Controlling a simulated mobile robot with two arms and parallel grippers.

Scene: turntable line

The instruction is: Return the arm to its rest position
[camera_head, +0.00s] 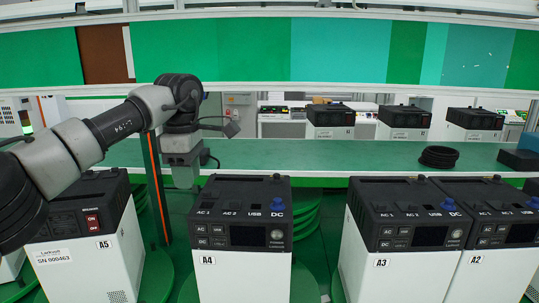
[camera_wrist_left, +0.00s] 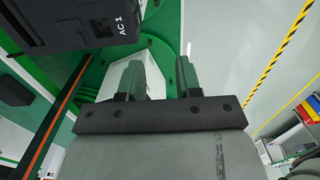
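My left arm (camera_head: 85,140) comes in from the left and bends down at the wrist. My left gripper (camera_head: 183,176) points down between the units A5 (camera_head: 90,235) and A4 (camera_head: 242,240), in front of the green bench. In the left wrist view its two fingers (camera_wrist_left: 158,75) stand apart with nothing between them, so it is open and empty. Part of a black-topped unit marked AC 1 (camera_wrist_left: 70,20) shows beside the fingers at the upper left. My right gripper is not in view.
Units A3 (camera_head: 385,250) and A2 (camera_head: 500,250) stand at the right. The green bench (camera_head: 330,158) crosses behind, with a black coil (camera_head: 438,156) and a dark blue block (camera_head: 518,160) on it. More units (camera_head: 338,121) stand behind the bench. An orange-edged post (camera_head: 158,190) is close to the gripper.

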